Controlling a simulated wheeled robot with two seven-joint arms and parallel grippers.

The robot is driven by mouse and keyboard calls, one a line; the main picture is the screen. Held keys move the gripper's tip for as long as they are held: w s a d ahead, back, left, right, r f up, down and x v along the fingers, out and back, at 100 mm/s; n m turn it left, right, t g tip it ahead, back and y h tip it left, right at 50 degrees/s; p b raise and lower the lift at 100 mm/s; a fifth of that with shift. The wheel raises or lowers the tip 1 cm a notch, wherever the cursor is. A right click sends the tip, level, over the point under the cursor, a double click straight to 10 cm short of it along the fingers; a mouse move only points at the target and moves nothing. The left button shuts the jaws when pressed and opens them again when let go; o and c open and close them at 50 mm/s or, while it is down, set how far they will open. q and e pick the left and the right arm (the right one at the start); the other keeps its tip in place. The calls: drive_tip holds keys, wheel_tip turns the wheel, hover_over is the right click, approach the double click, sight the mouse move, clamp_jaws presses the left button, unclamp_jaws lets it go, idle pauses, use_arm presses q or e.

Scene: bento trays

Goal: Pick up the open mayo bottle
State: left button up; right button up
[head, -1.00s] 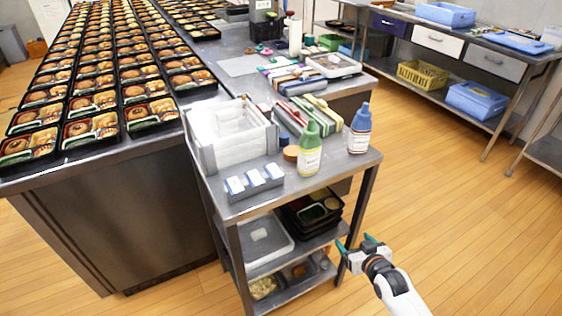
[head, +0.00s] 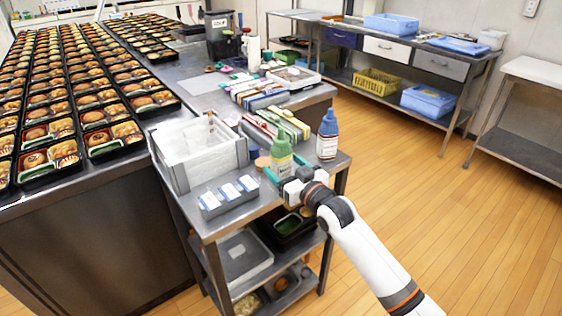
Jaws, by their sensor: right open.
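Two squeeze bottles stand upright on the steel cart top. One is a green bottle (head: 281,151) with a pale label; the other is a blue bottle (head: 327,136) with a white label, to its right. I cannot read the labels, so I cannot tell which is the mayo bottle or whether either is open. My right gripper (head: 282,174) is open, its teal fingers right at the green bottle's lower part in the picture. It hides part of that bottle's base; I cannot tell whether it touches. My left gripper is not in view.
On the cart (head: 205,227) stand a white bin (head: 184,171) and a grey holder (head: 229,198) with blue-white packs. Behind the bottles lie several long coloured packs (head: 285,122). Bento trays (head: 108,136) fill the left counter. The floor at right is clear.

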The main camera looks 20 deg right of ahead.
sight(283, 130)
drive_tip(key=x, duration=0.4)
drive_tip(key=shift+w+d+f, duration=0.1)
drive_tip(key=shift+w, duration=0.35)
drive_tip(key=shift+s, duration=0.1)
drive_tip(key=c, duration=0.8)
drive_tip(key=shift+o, duration=0.2)
wheel_tip(283, 130, up, 10)
drive_tip(key=shift+r, duration=0.1)
drive_tip(key=shift+o, duration=0.5)
